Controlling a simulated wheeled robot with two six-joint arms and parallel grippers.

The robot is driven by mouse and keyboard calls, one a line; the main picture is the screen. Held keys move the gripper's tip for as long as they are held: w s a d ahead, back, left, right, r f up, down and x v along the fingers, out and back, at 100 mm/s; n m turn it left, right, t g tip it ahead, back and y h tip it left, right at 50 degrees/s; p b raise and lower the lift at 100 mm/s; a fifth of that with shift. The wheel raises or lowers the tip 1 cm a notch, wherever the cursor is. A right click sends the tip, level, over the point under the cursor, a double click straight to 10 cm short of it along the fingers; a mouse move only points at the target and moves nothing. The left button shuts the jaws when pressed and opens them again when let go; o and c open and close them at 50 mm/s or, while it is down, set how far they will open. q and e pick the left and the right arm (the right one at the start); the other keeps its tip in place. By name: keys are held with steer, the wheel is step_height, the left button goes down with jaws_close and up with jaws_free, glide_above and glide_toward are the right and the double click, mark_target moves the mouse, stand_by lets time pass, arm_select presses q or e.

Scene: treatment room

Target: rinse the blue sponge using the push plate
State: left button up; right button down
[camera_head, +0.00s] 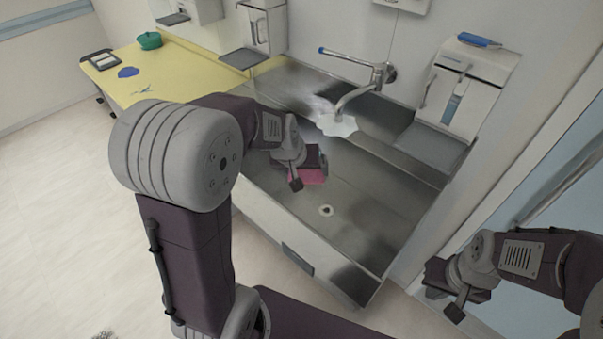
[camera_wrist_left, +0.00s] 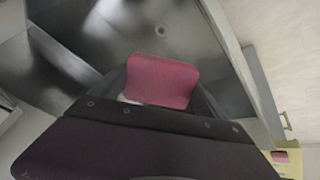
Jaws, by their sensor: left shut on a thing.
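My left gripper (camera_head: 303,170) is shut on a pink block-shaped sponge (camera_head: 308,177), above the steel sink basin (camera_head: 370,200). The pink sponge also shows between the fingers in the left wrist view (camera_wrist_left: 162,80). A flat blue piece (camera_head: 128,72) lies on the yellow counter, and a blue item (camera_head: 480,40) lies on top of the right wall dispenser; I cannot tell whether either is a sponge. A dark plate (camera_head: 297,259) on the sink's front face looks like the push plate. My right gripper (camera_head: 452,296) hangs right of the sink; its jaw opening is unclear.
The tap (camera_head: 362,88) with a blue-ended lever reaches over the back of the sink; a pale patch lies below its spout. The drain (camera_head: 326,210) is uncovered. A green item (camera_head: 149,40) and a small tray (camera_head: 103,60) are on the yellow counter (camera_head: 180,72).

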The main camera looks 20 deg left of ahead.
arm_select(q)
steer(key=w+d+f+p, duration=0.1)
steer(key=w+f+p, duration=0.1)
steer(key=w, duration=0.9)
steer(key=shift+f+p, duration=0.15)
steer(key=shift+p, duration=0.45)
steer(key=s+b, duration=0.1)
steer(key=s, duration=0.1)
steer(key=s+b, duration=0.1)
steer(key=s, duration=0.2)
steer(key=s+b, duration=0.1)
steer(key=s, duration=0.1)
steer(key=shift+s+a+b, duration=0.25)
steer(key=shift+a+b, duration=0.1)
steer(key=shift+a, duration=0.05)
steer(key=shift+s, duration=0.15)
stand_by(0.9)
steer(key=s+r, duration=0.1)
steer(key=s+r+p, duration=0.1)
steer(key=s+r, duration=0.1)
steer(key=s, duration=0.1)
steer(key=shift+a+r+p, duration=0.25)
steer(key=shift+p, duration=0.1)
steer(key=shift+s+r, duration=0.3)
steer(key=shift+s, duration=0.2)
